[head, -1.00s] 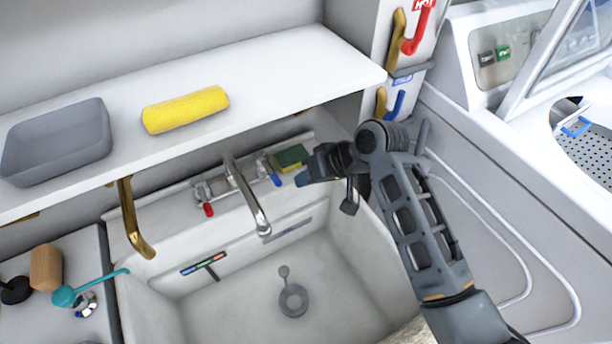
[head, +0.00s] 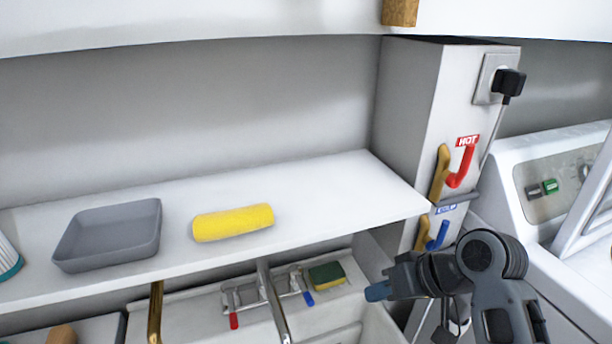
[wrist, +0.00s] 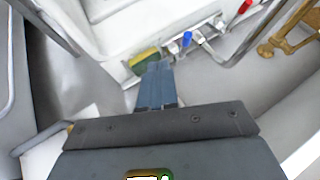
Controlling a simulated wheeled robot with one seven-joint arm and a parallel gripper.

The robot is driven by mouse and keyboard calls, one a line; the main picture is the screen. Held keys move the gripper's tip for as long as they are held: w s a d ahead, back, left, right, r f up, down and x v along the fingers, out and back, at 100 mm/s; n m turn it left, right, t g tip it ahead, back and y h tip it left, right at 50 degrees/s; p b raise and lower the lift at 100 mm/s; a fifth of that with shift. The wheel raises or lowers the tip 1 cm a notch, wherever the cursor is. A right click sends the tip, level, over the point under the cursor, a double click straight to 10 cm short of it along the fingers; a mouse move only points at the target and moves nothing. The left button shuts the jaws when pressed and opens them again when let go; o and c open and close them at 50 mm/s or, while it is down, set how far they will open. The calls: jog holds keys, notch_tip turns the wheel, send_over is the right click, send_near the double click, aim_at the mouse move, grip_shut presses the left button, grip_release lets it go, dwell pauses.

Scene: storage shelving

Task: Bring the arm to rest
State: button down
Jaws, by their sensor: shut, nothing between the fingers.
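My gripper (head: 376,291) shows at the lower right in the head view, level with the sink's back ledge and below the shelf's right end. Its blue-grey fingers are shut together with nothing between them. In the wrist view the closed fingers (wrist: 156,84) point toward the green and yellow sponge (wrist: 145,58). The sponge also shows on the ledge in the head view (head: 327,275), left of my gripper and apart from it.
A white shelf (head: 330,195) holds a grey tray (head: 110,235) and a yellow roll (head: 232,222). Below it are the faucet (head: 270,300) and sink. A white machine (head: 540,180) stands at right.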

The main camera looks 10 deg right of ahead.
jog(key=s+a+f+m+t+h, duration=0.1)
jog(key=s+a+f+m+t, duration=0.15)
jog(key=s+f, duration=0.45)
jog(key=s+d+m+t+h, duration=0.2)
jog(key=s+t+h, duration=0.15)
jog(key=s, duration=1.25)
jog(key=s+d+r+n+t+h, duration=0.1)
jog(key=s+d+r+n+t, duration=0.2)
jog(key=s+r, duration=1)
jog(key=shift+s+d+t, duration=0.5)
jog(key=shift+s, duration=0.45)
